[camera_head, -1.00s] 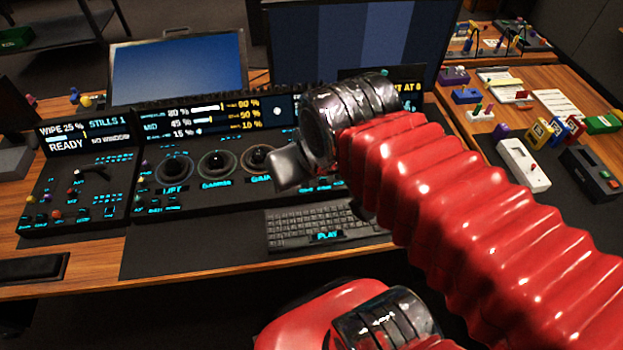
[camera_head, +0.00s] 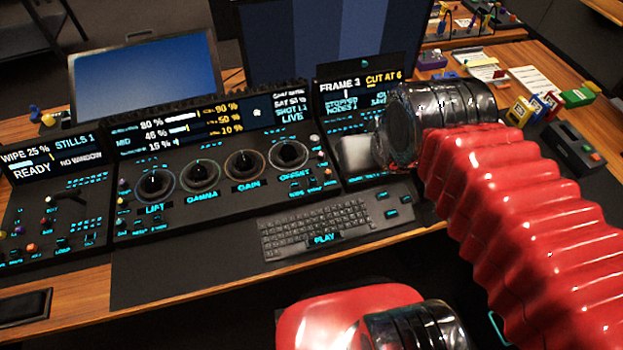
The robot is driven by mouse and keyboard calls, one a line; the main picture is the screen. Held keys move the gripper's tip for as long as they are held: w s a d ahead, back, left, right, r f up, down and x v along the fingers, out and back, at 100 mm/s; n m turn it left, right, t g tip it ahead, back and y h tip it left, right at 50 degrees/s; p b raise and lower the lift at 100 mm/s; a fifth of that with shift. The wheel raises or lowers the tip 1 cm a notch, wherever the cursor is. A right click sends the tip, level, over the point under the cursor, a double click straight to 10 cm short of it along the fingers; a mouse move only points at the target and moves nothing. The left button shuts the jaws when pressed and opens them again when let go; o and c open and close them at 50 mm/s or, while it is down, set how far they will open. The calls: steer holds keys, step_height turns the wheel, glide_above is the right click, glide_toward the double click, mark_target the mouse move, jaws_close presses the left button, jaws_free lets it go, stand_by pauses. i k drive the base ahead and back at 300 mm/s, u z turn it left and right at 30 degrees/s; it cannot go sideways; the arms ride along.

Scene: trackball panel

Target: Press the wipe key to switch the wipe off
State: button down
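The left panel's screen (camera_head: 47,158) reads "WIPE 25 %", "STILLS 1", "READY" and "NO WINDOW". Below it, the left panel (camera_head: 87,221) has a small lever (camera_head: 65,199), coloured knobs and several small keys with cyan labels. The labels are too small to tell which one is the wipe key.
The middle panel (camera_head: 215,218) has several trackballs with rings. A keyboard (camera_head: 315,229) lies in front of it. Monitors stand behind, including a blue one (camera_head: 146,75). A black pad (camera_head: 24,306) lies at the front left. Small boxes (camera_head: 520,110) and devices crowd the right table.

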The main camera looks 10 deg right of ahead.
mark_target(294, 186)
steer(key=z, duration=0.65)
steer(key=k, duration=1)
steer(key=u, duration=1.3)
steer(key=i, duration=1)
steer(key=u, duration=0.1)
